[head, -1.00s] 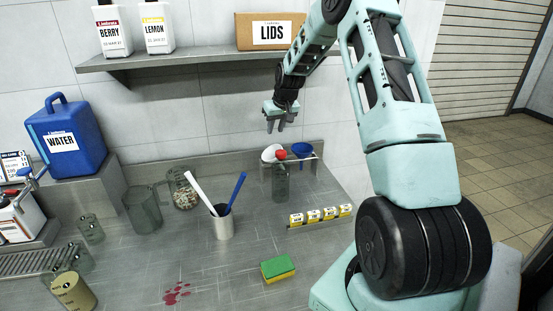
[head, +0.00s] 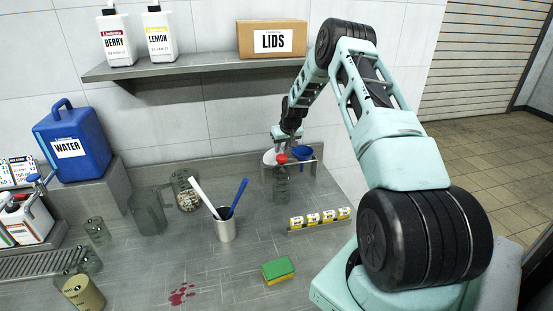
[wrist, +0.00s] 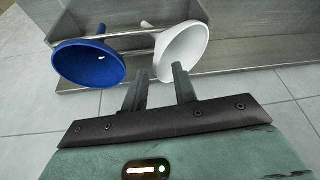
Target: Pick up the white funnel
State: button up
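My gripper (head: 284,146) is just above and at the funnel in the head view. In the wrist view my gripper (wrist: 161,72) has its fingers apart. One fingertip overlaps the funnel's mouth and the other is just left of its rim. I cannot tell whether they touch it.
A blue funnel (wrist: 90,63) hangs on the same rack (head: 317,170), beside the white one. A shelf (head: 190,68) with a LIDS box (head: 272,40) is above.

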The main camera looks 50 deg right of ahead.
jog(key=shift+p+x, duration=0.45)
jog(key=shift+x, duration=1)
grip_shut()
jog(key=shift+r, duration=0.1)
